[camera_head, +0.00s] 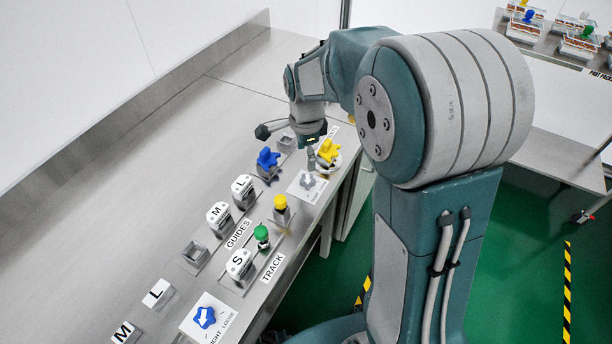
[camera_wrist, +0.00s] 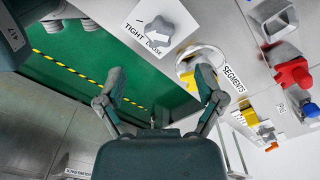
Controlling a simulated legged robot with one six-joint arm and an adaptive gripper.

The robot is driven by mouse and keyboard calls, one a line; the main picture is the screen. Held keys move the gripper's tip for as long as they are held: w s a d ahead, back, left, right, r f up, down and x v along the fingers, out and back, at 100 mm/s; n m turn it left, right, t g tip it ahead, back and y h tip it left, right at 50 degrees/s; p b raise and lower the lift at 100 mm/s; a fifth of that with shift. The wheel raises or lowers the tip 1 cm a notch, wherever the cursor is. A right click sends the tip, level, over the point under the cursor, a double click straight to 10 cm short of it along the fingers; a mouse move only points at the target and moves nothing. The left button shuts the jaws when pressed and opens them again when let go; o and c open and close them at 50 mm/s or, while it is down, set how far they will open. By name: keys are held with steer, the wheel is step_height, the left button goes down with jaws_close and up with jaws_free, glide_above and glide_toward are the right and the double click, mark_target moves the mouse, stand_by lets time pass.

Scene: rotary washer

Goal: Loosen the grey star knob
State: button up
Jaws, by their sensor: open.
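On a round pale base (camera_wrist: 203,50) at the bench edge stands a yellow, star-like knob (camera_head: 328,151). In the wrist view only a little yellow (camera_wrist: 187,77) shows beside my finger, which hides most of it. My gripper (camera_wrist: 162,75) is open, fingers wide apart. Its right finger overlaps the base in the wrist view; the left is over the floor. I cannot tell whether anything touches.
A blue piece (camera_head: 268,158) stands left of the card. A red piece (camera_wrist: 293,75), another yellow piece (camera_wrist: 247,117) and an empty-looking grey socket (camera_wrist: 273,18) are near the SEGMENTS label (camera_wrist: 222,74). Nearer are GUIDES and TRACK pieces and a blue-star card (camera_head: 207,318).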

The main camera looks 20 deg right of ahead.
mark_target(306, 178)
step_height(306, 178, down, 8)
steer(key=shift+f, duration=0.1)
steer(key=c, duration=1.1)
